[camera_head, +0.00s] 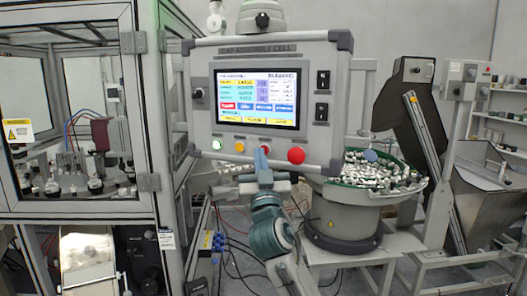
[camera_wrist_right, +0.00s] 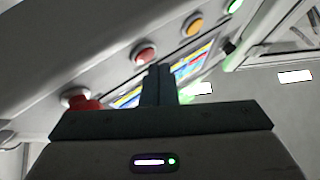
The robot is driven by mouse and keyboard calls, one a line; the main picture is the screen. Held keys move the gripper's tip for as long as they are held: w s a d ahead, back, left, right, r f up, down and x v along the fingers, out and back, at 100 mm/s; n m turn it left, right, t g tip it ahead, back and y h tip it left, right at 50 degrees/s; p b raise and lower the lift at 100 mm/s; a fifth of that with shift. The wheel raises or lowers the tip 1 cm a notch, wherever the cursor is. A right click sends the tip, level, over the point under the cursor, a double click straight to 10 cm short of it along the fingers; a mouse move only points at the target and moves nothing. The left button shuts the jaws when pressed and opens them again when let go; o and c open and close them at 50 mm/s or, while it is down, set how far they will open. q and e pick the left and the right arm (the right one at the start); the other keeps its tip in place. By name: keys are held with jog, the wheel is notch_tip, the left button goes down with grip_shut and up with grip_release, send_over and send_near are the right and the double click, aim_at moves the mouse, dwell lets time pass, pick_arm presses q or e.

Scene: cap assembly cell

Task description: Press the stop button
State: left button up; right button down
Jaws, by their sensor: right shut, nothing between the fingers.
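The control panel (camera_head: 328,150) faces me with a row of buttons under its lit screen (camera_head: 258,98). A small red button, likely the stop button, shows in the right wrist view (camera_wrist_right: 145,53), between a yellow button (camera_wrist_right: 193,24) and a larger red mushroom button (camera_wrist_right: 80,100). In the head view my right gripper (camera_head: 262,156) covers most of the small red button. The gripper is shut and empty, its fingertips (camera_wrist_right: 160,70) close to that button. I cannot tell whether they touch it. My left gripper is not in view.
A green lit button (camera_head: 217,143) is at the left of the row. A glass-walled machine (camera_head: 98,115) stands left. A bowl feeder (camera_head: 345,208) full of small parts stands right, below the panel.

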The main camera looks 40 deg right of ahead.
dwell(0.5)
jog(key=shift+w+d+b, duration=0.15)
jog(key=shift+d+b, duration=0.15)
jog(key=shift+b, duration=0.15)
jog(key=shift+w+d, duration=0.1)
dwell(0.4)
jog(key=shift+s+a, duration=0.25)
jog(key=shift+a, duration=0.15)
jog(key=s+a+p, duration=0.1)
jog(key=s+a, duration=0.2)
jog(key=a, duration=0.2)
dwell(0.4)
